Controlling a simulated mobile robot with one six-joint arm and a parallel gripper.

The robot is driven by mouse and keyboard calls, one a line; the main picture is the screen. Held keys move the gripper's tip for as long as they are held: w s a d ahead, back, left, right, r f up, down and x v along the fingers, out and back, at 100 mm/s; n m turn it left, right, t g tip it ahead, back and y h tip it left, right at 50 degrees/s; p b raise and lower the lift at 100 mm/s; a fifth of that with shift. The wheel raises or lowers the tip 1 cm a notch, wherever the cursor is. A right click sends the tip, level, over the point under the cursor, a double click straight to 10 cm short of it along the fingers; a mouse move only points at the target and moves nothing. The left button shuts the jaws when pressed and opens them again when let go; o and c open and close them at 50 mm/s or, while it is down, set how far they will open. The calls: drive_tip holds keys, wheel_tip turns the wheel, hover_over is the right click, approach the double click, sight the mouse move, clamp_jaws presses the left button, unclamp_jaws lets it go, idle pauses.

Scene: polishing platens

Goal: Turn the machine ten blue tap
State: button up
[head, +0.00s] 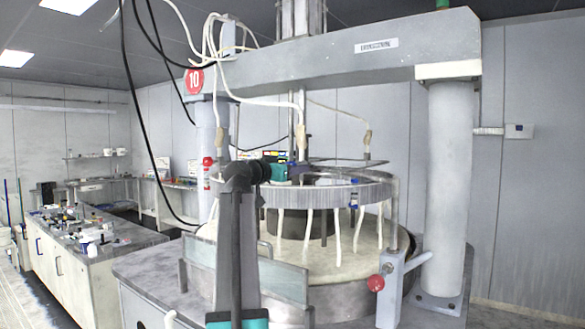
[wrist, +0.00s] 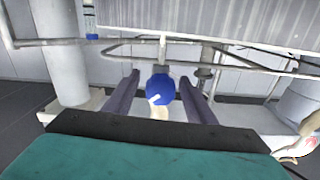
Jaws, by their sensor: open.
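The machine carries a red round sign with a 10 (head: 194,80) on its left post. In the wrist view a round blue tap (wrist: 161,88) with a pale stub on its face sits between the two dark fingers of my gripper (wrist: 166,74). The fingers are open, one on each side, with gaps visible; contact is not clear. In the head view my wrist is in front of the machine's raised ring, and the teal gripper body (head: 278,173) shows beside it. The fingertips cannot be made out there. A small blue part (head: 353,197) shows on the ring's right side.
Metal rails (wrist: 225,45) run just beyond the fingers. Pale hoses hang over the round platen (head: 370,235). Clear guard panels (head: 283,280) and a red-knobbed lever (head: 376,283) stand at the front. A cluttered bench (head: 85,245) is at left.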

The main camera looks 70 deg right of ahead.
drive_tip(key=c, duration=1)
drive_tip(key=shift+f, duration=0.1)
drive_tip(key=shift+c, duration=0.2)
drive_tip(key=shift+f+m+b, duration=0.15)
drive_tip(key=shift+m+b, duration=0.15)
drive_tip(key=shift+b, duration=0.75)
drive_tip(key=m+b, duration=0.3)
drive_tip(key=b, duration=0.4)
drive_tip(key=shift+m, duration=0.3)
drive_tip(key=shift+m+b, duration=0.5)
drive_tip(key=shift+b, duration=0.15)
drive_tip(key=o, duration=1)
drive_tip(key=shift+r, duration=0.2)
drive_tip(key=shift+o, duration=0.2)
